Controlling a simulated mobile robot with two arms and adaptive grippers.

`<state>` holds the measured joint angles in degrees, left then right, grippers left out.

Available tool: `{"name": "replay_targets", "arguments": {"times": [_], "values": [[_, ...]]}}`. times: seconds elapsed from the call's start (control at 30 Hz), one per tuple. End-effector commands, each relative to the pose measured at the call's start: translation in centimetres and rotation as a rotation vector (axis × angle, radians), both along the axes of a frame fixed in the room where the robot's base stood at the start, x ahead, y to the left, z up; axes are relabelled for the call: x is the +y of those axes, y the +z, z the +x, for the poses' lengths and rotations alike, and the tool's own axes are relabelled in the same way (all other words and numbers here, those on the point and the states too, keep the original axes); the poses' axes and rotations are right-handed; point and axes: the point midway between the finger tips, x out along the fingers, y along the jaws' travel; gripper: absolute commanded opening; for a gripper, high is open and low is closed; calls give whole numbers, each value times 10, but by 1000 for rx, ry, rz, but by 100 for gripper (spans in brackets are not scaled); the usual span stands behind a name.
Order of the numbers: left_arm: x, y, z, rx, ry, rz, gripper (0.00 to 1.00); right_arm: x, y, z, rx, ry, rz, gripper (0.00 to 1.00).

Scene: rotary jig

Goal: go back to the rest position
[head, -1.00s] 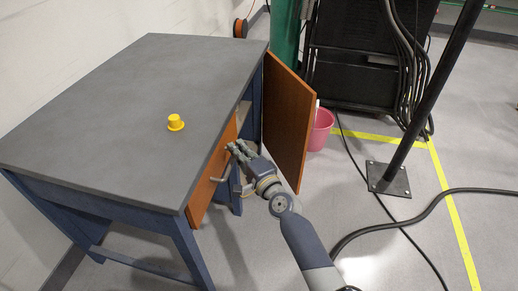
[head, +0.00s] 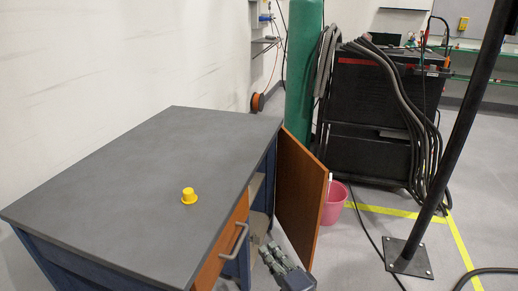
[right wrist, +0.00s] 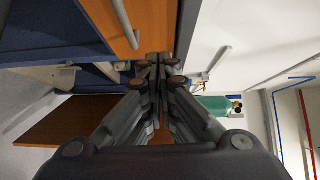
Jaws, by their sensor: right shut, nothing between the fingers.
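My right gripper (head: 272,258) is low at the bottom of the head view, in front of the desk's open side and to the right of the drawer handle, apart from it. In the right wrist view its fingers (right wrist: 152,70) are together with nothing between them. The wooden drawer front (head: 222,250) with its metal handle (head: 234,240) stands slightly out from the desk. The wooden door (head: 302,190) is swung open. My left gripper is in neither view.
A pink bucket (head: 335,204) stands behind the door. A black post (head: 455,130) on a floor plate, a black cable-hung cabinet (head: 370,110) and a green cylinder (head: 303,80) stand farther back.

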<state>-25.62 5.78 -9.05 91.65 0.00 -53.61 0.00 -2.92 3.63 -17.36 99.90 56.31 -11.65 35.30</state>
Motion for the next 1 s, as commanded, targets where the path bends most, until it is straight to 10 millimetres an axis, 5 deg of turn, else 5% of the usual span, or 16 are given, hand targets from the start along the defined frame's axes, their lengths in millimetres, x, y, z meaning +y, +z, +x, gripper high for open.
{"name": "replay_targets", "arguments": {"times": [0.17,0.3,0.5,0.7,0.83,1.0], "values": [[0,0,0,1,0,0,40,-4,-77,-32,76,69,-287,0],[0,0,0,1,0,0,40,-22,-168,-83,178,195,-639,0],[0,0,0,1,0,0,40,-71,-275,-175,342,432,-1072,0],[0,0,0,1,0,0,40,-128,-336,-262,491,671,-1374,0],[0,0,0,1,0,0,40,-165,-359,-315,584,823,-1523,0],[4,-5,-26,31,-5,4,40,-169,-363,-339,601,853,-1526,0]]}}
